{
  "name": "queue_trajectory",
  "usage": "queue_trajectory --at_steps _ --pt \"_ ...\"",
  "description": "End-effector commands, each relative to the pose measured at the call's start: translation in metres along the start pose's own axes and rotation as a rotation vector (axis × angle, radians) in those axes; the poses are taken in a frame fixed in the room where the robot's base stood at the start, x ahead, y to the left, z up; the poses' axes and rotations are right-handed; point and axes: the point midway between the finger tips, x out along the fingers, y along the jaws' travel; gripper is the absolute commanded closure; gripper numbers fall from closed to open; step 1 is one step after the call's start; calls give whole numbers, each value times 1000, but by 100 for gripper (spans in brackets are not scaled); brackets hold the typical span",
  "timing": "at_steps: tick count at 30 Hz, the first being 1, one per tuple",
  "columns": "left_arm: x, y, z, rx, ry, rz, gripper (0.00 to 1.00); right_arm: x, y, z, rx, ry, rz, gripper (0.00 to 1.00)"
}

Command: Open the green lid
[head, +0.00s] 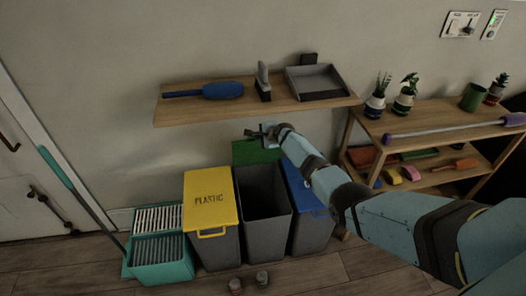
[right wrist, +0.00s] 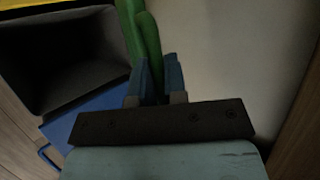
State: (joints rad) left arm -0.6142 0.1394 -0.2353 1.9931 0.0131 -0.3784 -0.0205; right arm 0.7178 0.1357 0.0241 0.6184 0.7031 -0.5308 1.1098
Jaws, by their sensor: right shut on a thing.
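The green lid (head: 255,152) is raised, standing about upright at the back of the middle grey bin (head: 264,205), against the wall side. The bin's dark inside shows open. My right gripper (head: 264,132) is at the top of the lid, just below the wall shelf. In the right wrist view, its blue fingers (right wrist: 154,80) are closed around a green bar of the lid (right wrist: 146,40). The lid's lower part is partly hidden. My left gripper is not in view.
A yellow-lidded bin marked PLASTIC (head: 210,215) stands left, and a blue-lidded bin (head: 308,210) stands right. The wall shelf (head: 260,107) with a brush and a dustpan is close above the gripper. Two small cans (head: 262,278) lie in front on the floor.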

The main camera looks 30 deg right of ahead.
Motion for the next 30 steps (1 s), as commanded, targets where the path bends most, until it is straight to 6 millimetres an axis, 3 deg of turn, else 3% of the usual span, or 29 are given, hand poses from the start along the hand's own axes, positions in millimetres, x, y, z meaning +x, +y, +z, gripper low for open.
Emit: queue_trajectory --at_steps 9,23,24,27,30 --pt "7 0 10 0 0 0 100 11 -24 -5 0 1 -1 100" --pt "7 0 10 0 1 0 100 11 -27 -6 -1 1 -1 100" --pt "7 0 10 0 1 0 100 11 -27 -6 -1 1 -1 83" --pt "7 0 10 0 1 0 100 11 -27 -5 -1 1 0 63" --pt "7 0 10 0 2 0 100 11 -27 -5 -1 1 0 63"
